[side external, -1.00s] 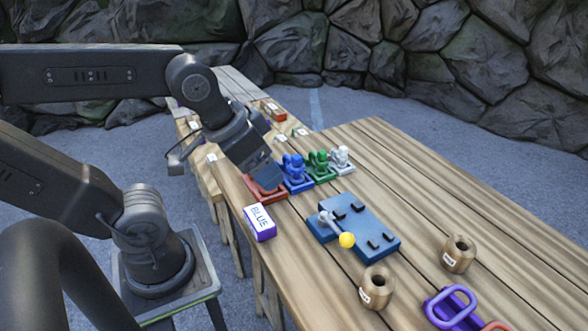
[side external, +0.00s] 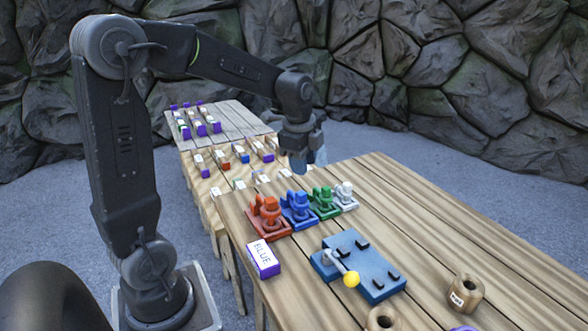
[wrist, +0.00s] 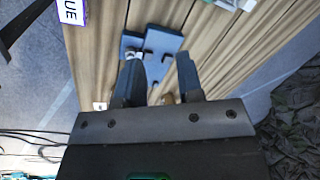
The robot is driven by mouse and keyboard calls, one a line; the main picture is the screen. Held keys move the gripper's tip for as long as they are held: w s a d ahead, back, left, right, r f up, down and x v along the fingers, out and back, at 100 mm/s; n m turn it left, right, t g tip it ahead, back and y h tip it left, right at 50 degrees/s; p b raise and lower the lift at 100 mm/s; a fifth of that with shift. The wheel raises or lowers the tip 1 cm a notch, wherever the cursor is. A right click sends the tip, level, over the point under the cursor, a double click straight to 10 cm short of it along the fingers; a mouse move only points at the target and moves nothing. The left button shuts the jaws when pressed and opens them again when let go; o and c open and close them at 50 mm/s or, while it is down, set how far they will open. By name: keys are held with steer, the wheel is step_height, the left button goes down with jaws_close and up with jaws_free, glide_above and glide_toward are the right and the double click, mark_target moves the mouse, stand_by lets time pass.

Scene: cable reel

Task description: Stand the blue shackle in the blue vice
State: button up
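The blue vice (side external: 298,209) stands on the wooden table between the red and green vices in the side view. My gripper (side external: 308,163) hangs fingers-down beyond the row of vices, near the table's far edge. In the wrist view my gripper's two fingers (wrist: 158,66) are apart, with nothing visible held between them. The blue plate with a lever (wrist: 163,55) shows beyond the fingers there. I cannot make out the blue shackle in either view.
A red vice (side external: 268,216), a green vice (side external: 323,203) and a white vice (side external: 345,196) flank the blue one. A BLUE label block (side external: 263,258), the blue lever plate (side external: 361,267) and wooden spools (side external: 466,293) stand nearer. Smaller blocks line the tables behind.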

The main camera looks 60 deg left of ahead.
mark_target(295, 203)
steer(key=w+a+f+m, duration=0.1)
steer(key=a+f+m, duration=0.1)
steer(key=a+f, duration=0.1)
steer(key=w+a+f+m+g, duration=0.1)
steer(key=a+f+m, duration=0.1)
steer(key=a+f, duration=0.1)
steer(key=w+a+f+m, duration=0.1)
steer(key=a+f+m, duration=0.1)
steer(key=a, duration=0.3)
steer(key=shift+w+a+f+g+h, duration=0.2)
steer(key=shift+w+f+g+h, duration=0.1)
steer(key=shift+f+g+h, duration=0.1)
steer(key=shift+m, duration=0.3)
steer(key=shift+f, duration=3.9)
jaws_close()
steer(key=shift+r, duration=0.15)
steer(key=shift+r, duration=2.45)
